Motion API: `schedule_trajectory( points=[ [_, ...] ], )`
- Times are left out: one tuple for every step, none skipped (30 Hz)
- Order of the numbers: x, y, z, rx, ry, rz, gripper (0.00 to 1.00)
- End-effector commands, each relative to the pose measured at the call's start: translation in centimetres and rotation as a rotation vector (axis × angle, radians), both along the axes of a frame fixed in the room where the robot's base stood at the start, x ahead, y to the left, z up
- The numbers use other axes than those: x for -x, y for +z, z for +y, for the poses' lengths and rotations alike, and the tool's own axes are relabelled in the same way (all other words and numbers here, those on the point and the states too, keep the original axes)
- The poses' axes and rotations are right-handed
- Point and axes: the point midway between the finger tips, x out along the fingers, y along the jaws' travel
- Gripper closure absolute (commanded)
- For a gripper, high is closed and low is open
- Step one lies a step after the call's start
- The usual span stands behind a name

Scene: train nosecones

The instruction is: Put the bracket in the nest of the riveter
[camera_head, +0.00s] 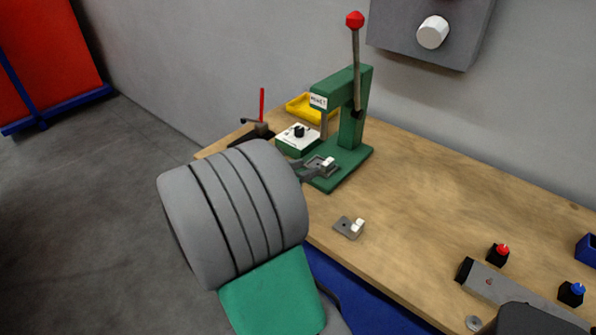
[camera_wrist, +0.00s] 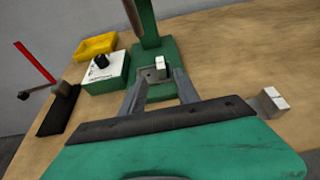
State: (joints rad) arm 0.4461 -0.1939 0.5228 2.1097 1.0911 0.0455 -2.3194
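The green riveter (camera_head: 352,128) stands on the workbench, its red-knobbed lever upright. A small grey bracket with a pale upright block (camera_head: 328,164) is at the riveter's base, in the nest area; it also shows in the wrist view (camera_wrist: 160,66). My gripper (camera_head: 315,167) is at the base, its fingers apart on either side of this bracket; in the wrist view the fingertips (camera_wrist: 162,78) show a gap, and I see no clear grip. The nest's outline is hidden by the bracket and fingers. A second similar bracket (camera_head: 348,228) lies on the bench, nearer the front edge.
A white-topped control box (camera_head: 298,138), a yellow tray (camera_head: 304,108) and a red-handled clamp-like tool (camera_head: 260,115) stand left of and behind the riveter. Red (camera_head: 498,254) and blue (camera_head: 571,293) knobbed parts are at the right. The bench's middle right is clear.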

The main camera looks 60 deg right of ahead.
Motion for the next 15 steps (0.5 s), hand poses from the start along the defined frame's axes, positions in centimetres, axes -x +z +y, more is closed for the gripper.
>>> schedule_trajectory(
  points=[
    [-0.4,0.5,0.9,0.000,0.007,-0.002,0.62],
    [-0.4,0.6,1.3,0.000,0.004,-0.001,0.62],
    [-0.4,0.8,1.7,0.000,0.004,0.000,0.62],
    [-0.4,0.9,2.0,0.000,0.003,0.000,0.62],
    [-0.4,0.9,2.2,0.000,0.002,0.000,0.62],
    [-0.4,1.0,2.3,0.000,0.001,0.001,0.62],
    [-0.4,1.0,2.4,0.000,0.000,-0.001,0.62],
    [-0.4,1.0,2.5,-0.003,-0.001,-0.009,0.62],
    [-0.7,0.8,2.7,-0.011,-0.003,-0.037,0.62],
    [-1.1,0.6,3.0,-0.026,-0.008,-0.075,0.62],
    [-1.6,0.2,3.6,-0.046,-0.015,-0.131,0.62],
    [-2.7,-0.4,4.6,-0.087,-0.030,-0.234,0.62],
    [-3.6,-1.0,5.7,-0.128,-0.049,-0.327,0.62],
    [-4.7,-1.6,7.1,-0.181,-0.074,-0.431,0.62],
    [-6.3,-2.4,9.3,-0.263,-0.119,-0.578,0.62]
  ],
)
